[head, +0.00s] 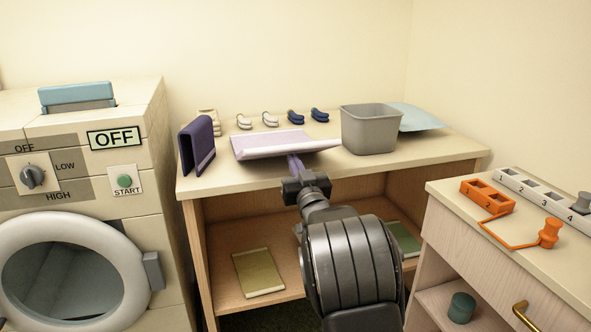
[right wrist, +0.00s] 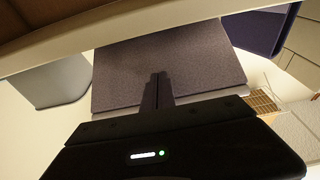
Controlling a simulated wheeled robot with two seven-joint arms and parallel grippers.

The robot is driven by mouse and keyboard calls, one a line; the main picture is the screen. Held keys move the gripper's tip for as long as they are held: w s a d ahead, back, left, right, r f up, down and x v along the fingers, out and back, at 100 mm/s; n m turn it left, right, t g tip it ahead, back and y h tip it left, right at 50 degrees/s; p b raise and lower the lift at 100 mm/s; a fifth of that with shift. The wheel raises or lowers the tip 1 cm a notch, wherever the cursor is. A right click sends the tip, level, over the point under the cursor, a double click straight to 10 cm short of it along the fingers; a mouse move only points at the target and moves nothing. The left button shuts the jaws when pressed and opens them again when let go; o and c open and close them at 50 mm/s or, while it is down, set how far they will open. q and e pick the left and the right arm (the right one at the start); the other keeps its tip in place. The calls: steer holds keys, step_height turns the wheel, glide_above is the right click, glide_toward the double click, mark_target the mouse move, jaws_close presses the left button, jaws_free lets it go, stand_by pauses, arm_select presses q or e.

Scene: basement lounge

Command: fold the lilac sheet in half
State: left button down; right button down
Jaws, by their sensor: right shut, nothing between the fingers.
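The lilac sheet (head: 270,143) lies on the tabletop, left of the grey bin. Its front edge shows a paler strip, and its right corner reaches toward the bin. My left gripper is not in view.
The grey bin (head: 369,130) stands right of the sheet, before a pale blue cloth (head: 417,117). A folded purple cloth (head: 197,147) stands at left. Several rolled pairs (head: 270,119) line the back of the table (head: 400,163). A washing machine (head: 85,225) is at far left.

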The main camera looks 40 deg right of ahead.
mark_target(291, 148)
steer(key=shift+w+d+r+p, duration=0.25)
steer(key=shift+w+r, duration=0.35)
steer(key=shift+r, duration=0.15)
steer(key=shift+w+d+r+p, duration=0.1)
steer(key=shift+w+d+r, duration=0.1)
steer(key=shift+w+r, duration=0.45)
steer(key=shift+r, duration=0.1)
steer(key=shift+x, duration=1.2)
steer(key=shift+r+x, duration=0.15)
steer(key=shift+x, duration=0.45)
steer(key=shift+r+x, duration=0.15)
steer(key=shift+x, duration=0.45)
steer(key=shift+p+x, duration=0.35)
steer(key=shift+x, duration=0.8)
steer(key=shift+r, duration=0.1)
